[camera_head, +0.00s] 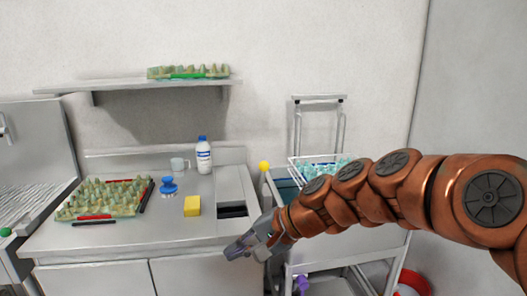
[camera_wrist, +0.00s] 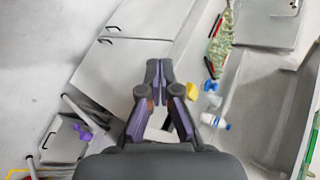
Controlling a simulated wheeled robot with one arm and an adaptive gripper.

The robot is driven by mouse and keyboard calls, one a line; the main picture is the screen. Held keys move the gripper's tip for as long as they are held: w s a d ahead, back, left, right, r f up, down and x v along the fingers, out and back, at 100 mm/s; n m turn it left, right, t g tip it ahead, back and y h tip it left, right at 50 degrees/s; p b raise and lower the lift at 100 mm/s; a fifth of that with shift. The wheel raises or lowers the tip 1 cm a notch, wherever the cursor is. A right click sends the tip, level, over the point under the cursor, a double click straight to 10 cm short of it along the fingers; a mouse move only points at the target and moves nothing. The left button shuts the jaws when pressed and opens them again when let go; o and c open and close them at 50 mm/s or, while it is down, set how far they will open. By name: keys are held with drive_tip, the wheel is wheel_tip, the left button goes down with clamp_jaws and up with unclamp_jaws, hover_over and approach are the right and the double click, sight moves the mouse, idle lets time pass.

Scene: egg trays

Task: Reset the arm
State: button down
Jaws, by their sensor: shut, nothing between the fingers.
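My arm reaches in from the right of the head view. My gripper (camera_head: 232,252) hangs in front of the counter's front edge, near its right end. In the wrist view my gripper (camera_wrist: 159,64) points ahead with its two fingertips together, shut and empty. Cabinet doors and the floor show beyond it there. No object touches the fingers.
The counter (camera_head: 150,236) holds an egg tray (camera_head: 68,214), a yellow block (camera_head: 192,206), a blue object (camera_head: 168,186), a mug (camera_head: 178,165) and a bottle (camera_head: 204,156). A shelf (camera_head: 110,86) bears another tray (camera_head: 188,73). A cart (camera_head: 320,262) stands right, partly behind my arm.

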drive_tip(key=s+d+f+n+g+h, duration=0.1)
drive_tip(key=s+d+f+h, duration=0.2)
drive_tip(key=s+d, duration=0.5)
drive_tip(key=s+d+f+n+g+h+p, duration=0.1)
drive_tip(key=s+d+f+n+h, duration=0.1)
drive_tip(key=s+d, duration=0.5)
drive_tip(key=s+d+f+n+g+h+p, duration=0.1)
drive_tip(key=s+d+f+n+g+h, duration=0.1)
drive_tip(key=s+d+f+h, duration=0.3)
drive_tip(key=s+d, duration=0.3)
drive_tip(key=s, duration=0.3)
drive_tip(key=shift+s+d+f, duration=0.2)
drive_tip(key=shift+d+f, duration=0.1)
